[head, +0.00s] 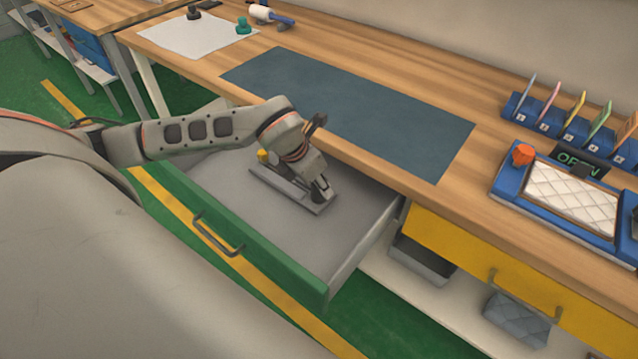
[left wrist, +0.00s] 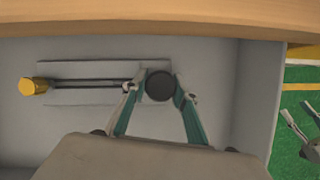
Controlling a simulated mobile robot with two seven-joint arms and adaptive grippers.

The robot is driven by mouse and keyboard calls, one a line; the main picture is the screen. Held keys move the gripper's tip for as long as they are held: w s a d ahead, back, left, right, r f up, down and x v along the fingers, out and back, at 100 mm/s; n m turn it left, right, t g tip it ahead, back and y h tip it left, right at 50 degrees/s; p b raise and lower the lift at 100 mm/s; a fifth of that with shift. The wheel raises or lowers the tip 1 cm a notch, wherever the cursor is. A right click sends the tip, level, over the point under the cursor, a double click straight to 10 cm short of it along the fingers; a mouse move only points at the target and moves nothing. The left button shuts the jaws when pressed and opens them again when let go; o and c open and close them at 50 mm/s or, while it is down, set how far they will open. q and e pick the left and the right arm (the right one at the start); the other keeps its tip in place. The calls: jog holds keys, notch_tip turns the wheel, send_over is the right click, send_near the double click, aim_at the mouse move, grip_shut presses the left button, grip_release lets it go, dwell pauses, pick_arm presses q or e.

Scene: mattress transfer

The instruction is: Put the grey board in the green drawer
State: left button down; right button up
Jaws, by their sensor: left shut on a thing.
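The green drawer (head: 185,215) is pulled out below the bench, with its grey inside showing. The grey board (head: 265,183) is inside the drawer, low over its floor; I cannot tell if it touches. It carries a yellow knob (left wrist: 33,86) at one end, a dark rail, and a round black knob (left wrist: 159,86) at the other end. My left gripper (head: 322,195) is shut on the black knob, reaching down into the drawer; its fingers flank the knob in the left wrist view (left wrist: 158,92). My right gripper (left wrist: 296,107) seems to show at the right edge there, fingers apart and empty.
The wooden bench top (head: 390,85) overhangs the drawer's back. A dark blue mat (head: 345,110) lies on it. A blue tray (head: 510,182) with a white quilted pad (head: 570,198) stands at right. A yellow drawer (head: 450,250) is shut beside the green one.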

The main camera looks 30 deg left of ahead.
pick_arm(q)
jog(key=c, duration=1.6)
grip_release()
jog(key=shift+f, duration=0.1)
